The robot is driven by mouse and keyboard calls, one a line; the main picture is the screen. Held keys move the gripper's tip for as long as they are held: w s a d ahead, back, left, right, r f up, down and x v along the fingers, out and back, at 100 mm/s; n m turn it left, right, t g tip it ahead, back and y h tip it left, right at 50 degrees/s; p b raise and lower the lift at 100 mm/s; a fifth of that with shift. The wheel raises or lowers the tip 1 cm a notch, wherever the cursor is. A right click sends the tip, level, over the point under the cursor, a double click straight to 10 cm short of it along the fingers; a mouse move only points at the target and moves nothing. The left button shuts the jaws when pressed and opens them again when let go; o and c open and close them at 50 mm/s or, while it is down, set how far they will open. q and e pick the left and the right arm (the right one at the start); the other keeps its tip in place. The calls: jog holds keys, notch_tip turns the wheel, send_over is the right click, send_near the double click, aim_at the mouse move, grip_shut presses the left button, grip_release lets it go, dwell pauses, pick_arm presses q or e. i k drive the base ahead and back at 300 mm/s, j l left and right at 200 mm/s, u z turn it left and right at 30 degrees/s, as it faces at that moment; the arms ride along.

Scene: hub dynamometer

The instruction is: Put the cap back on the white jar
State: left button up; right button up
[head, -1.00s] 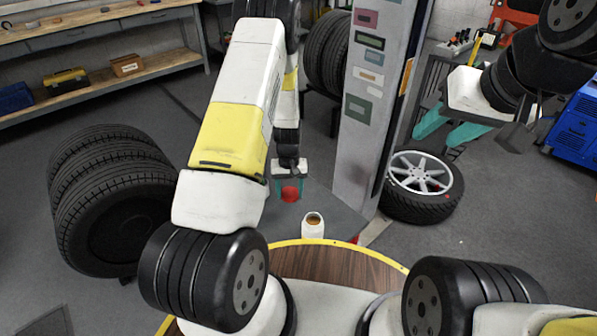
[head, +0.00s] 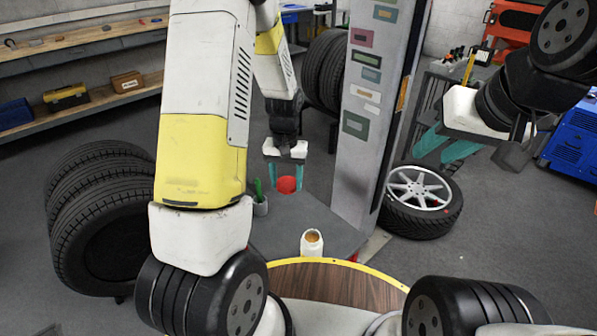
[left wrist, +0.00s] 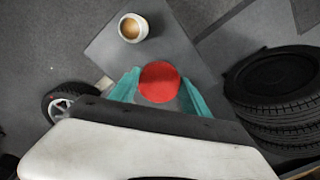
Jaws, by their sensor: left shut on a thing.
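The white jar (head: 312,243) stands upright and open on the grey surface (head: 330,225), with brown contents showing in its mouth. It also shows in the left wrist view (left wrist: 133,28). My left gripper (head: 286,180) is shut on the round red cap (head: 287,185), which sits between its teal fingers. The cap also shows in the left wrist view (left wrist: 159,82). The cap is apart from the jar, beyond it and a little left in the head view. My right gripper (head: 434,156) is open and empty at the right, its teal fingers spread.
A small green potted plant (head: 260,198) stands just left of the cap. A tall grey column (head: 362,130) rises right of the jar. A wheel (head: 420,200) lies on the floor beyond it, and stacked tyres (head: 95,215) stand at the left.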

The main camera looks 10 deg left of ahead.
aim_at(312, 241)
jog(key=j+z, duration=0.15)
jog(key=z, duration=0.2)
jog(key=k+j+z, duration=0.1)
jog(key=z, duration=0.25)
jog(key=k+j+z, duration=0.3)
jog(key=k+j, duration=0.2)
jog(key=j, duration=0.15)
jog(key=k+j+z, duration=0.25)
jog(key=k+j, duration=0.65)
jog(key=i+j, duration=0.2)
jog(key=i, duration=0.25)
